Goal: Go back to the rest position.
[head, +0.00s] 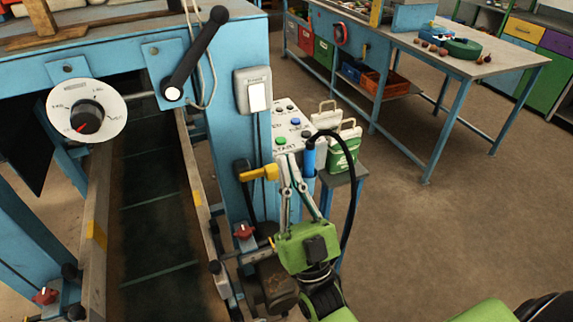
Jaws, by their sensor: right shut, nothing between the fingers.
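My right gripper (289,160) is in the middle of the view, with its green body below and its thin grey fingers pointing up. The fingers are closed together at the tips, with nothing between them. The tips appear just below the green START button on a white control panel (293,130); I cannot tell whether they touch it. My left gripper is not in view.
A blue machine frame (250,50) with a dark conveyor (155,220), a dial (87,115) and a black lever (197,52) fills the left. A blue cylinder (309,158) with a black cable stands beside the fingers. A workbench (450,65) is behind; the right floor is clear.

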